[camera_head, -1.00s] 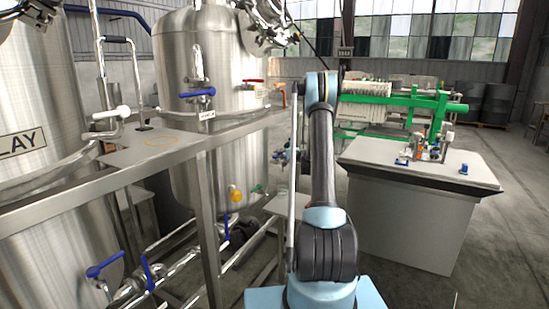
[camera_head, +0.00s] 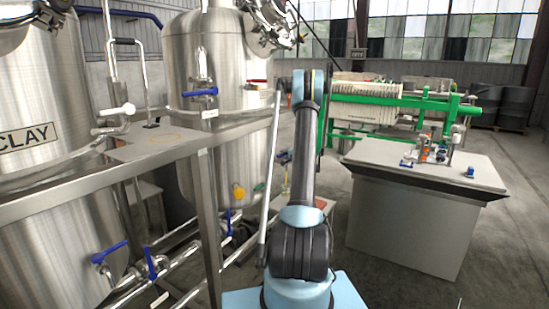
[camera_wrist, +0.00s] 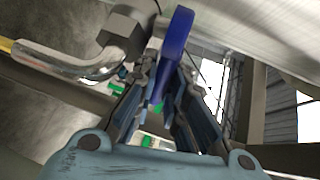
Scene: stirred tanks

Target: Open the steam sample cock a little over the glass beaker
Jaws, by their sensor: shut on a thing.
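In the wrist view my gripper (camera_wrist: 160,108) has its fingers closed around the lower part of a blue lever handle (camera_wrist: 176,40). The lever sits beside a metal valve body (camera_wrist: 125,25) with a shiny bent spout (camera_wrist: 75,65); this looks like the sample cock, though no label shows. How far the cock is turned cannot be told. In the head view my arm reaches away from me, and its gripper cannot be made out. I cannot make out the glass beaker in either view.
A steel tank (camera_head: 225,140) stands behind a metal frame, with a tagged blue valve lever (camera_head: 200,92) on it. The tank marked CLAY (camera_head: 50,200) is at left. A grey bench (camera_head: 410,215) stands at right, with a green-framed filter press (camera_head: 390,100) behind. Open floor lies beyond the bench.

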